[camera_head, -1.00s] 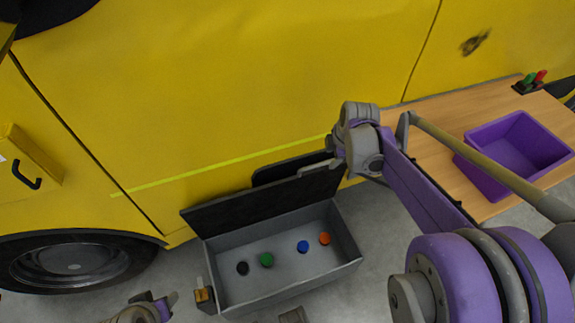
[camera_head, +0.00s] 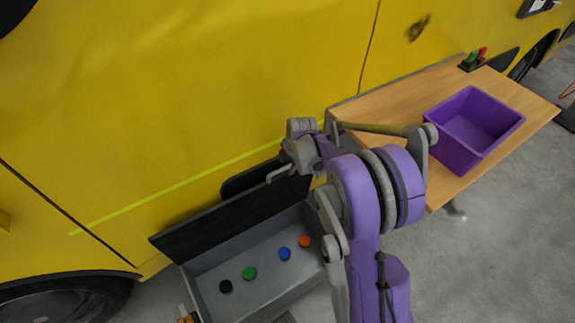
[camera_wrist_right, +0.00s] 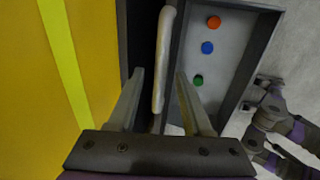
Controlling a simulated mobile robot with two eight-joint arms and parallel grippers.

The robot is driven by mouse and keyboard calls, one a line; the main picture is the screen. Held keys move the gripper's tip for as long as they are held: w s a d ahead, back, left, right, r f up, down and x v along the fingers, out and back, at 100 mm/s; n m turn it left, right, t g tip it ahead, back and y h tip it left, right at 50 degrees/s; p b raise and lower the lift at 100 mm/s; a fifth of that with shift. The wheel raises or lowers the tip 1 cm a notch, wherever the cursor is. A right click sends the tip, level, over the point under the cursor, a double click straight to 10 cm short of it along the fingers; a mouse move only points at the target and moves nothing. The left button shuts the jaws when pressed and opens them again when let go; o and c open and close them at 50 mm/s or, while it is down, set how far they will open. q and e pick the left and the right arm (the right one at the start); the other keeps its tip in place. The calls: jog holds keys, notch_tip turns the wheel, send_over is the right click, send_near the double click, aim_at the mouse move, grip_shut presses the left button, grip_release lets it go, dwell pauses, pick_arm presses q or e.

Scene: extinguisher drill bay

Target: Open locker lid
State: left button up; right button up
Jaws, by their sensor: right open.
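The grey locker (camera_head: 235,285) stands on the floor beside the yellow vehicle, with its black lid (camera_head: 215,225) raised along its far side. Its inside shows, with black, green, blue and orange round pieces. My right gripper (camera_head: 280,174) is at the lid's upper edge near its right end. In the right wrist view its fingers (camera_wrist_right: 158,85) are apart, on either side of a pale bar (camera_wrist_right: 163,55) along the dark lid; contact cannot be told.
A wooden table (camera_head: 385,105) stands right of the locker, bearing a purple bin (camera_head: 455,160) and a small holder with green and red pieces (camera_head: 472,62). The yellow vehicle (camera_head: 200,90) closes off the back. Grey floor is free at the right front.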

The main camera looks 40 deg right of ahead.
jog(key=shift+f, duration=0.15)
jog(key=shift+c, duration=0.2)
grip_shut()
dwell(1.2)
